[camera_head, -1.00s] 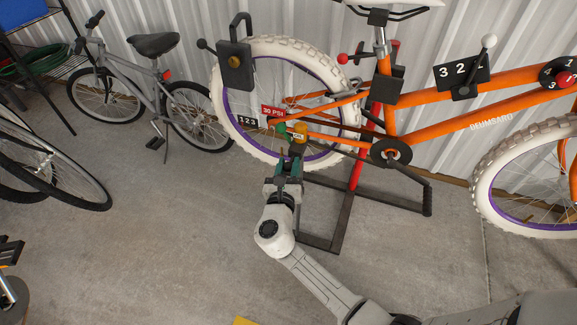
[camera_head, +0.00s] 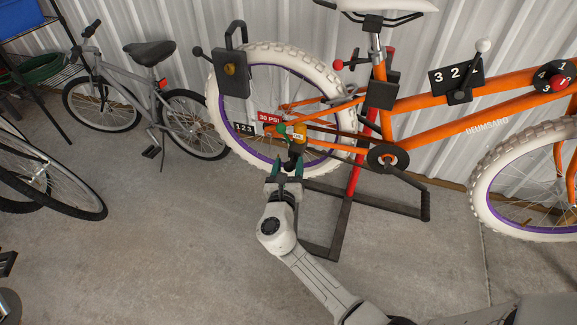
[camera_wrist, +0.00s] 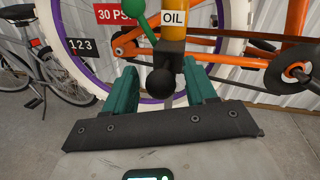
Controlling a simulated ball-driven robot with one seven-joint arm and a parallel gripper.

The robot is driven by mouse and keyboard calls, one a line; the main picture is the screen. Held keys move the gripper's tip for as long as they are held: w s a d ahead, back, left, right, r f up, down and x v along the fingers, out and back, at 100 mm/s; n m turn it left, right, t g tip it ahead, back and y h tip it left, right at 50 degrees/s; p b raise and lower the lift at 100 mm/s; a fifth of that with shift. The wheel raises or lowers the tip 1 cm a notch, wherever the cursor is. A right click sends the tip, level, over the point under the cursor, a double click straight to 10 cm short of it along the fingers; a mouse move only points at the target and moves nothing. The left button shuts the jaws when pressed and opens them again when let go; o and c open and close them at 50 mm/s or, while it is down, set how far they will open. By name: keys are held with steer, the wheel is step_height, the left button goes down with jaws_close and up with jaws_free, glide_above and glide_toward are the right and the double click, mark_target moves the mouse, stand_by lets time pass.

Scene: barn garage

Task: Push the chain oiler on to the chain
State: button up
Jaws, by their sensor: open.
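The chain oiler is a yellow-orange bottle (camera_head: 300,130) labelled OIL, with a green ball-ended lever and a dark lower part ending in a black knob. It stands at the rear wheel of the orange bike. In the wrist view the oiler (camera_wrist: 201,42) is top centre, its black knob (camera_wrist: 161,81) hanging between my fingers. The chain (camera_head: 335,150) runs from the rear hub to the crank. The oiler hides part of it, and I cannot tell whether they touch. My gripper (camera_head: 289,163) is open just below the oiler, its green fingers either side of the knob.
A black stand (camera_head: 330,220) with a red post holds the bike. A black block (camera_head: 232,72) with a brass knob is at the upper left of the rear wheel. A grey bike (camera_head: 150,95) stands at the left.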

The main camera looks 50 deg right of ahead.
steer(key=p+v, duration=0.1)
steer(key=v, duration=0.9)
steer(key=shift+s+a, duration=0.25)
steer(key=shift+a, duration=0.05)
